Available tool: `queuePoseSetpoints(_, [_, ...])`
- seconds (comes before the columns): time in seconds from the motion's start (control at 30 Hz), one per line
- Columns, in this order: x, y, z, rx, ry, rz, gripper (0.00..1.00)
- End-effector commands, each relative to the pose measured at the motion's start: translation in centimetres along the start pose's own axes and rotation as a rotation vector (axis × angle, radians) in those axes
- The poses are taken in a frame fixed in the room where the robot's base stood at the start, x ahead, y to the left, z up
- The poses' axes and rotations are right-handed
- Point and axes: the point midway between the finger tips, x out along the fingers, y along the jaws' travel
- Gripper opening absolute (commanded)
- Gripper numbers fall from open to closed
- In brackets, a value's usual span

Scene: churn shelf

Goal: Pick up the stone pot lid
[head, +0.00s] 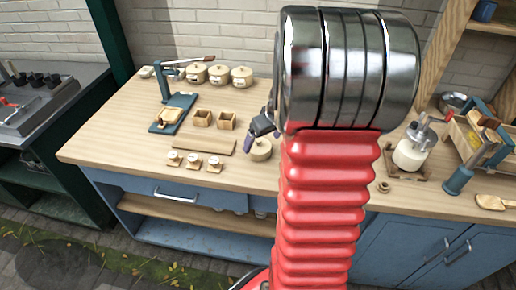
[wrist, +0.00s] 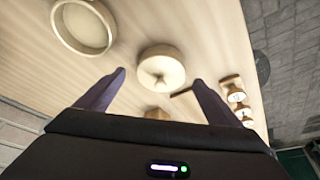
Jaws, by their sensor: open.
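A round, pale tan lid with a small knob, which I take for the stone pot lid (head: 261,150), lies on the wooden worktop (head: 125,130) left of my arm. In the wrist view the lid (wrist: 163,66) lies knob-up between and beyond my fingertips, with clear space on both sides. My gripper (head: 249,138) is open and empty above and just left of the lid in the head view; the wrist view shows both fingers of my gripper (wrist: 158,77) spread apart. My arm hides part of the worktop behind it.
A round, pale, rimmed vessel (wrist: 84,28) stands near the lid in the wrist view. Several small wooden pieces (head: 193,163), a flat board (head: 204,146) and two wooden boxes (head: 203,118) stand left of the lid. Lidded pots (head: 219,74) line the back.

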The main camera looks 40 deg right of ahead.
Motion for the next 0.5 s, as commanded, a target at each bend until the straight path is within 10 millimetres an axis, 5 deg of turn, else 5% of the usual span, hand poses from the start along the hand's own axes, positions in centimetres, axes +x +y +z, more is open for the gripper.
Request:
queuePoseSetpoints(0.23, [3.1, -0.3, 0.1, 0.001, -0.002, -0.002, 0.88])
queuePoseSetpoints(0.5, [3.9, -0.2, 0.0, -0.001, 0.000, 0.000, 0.88])
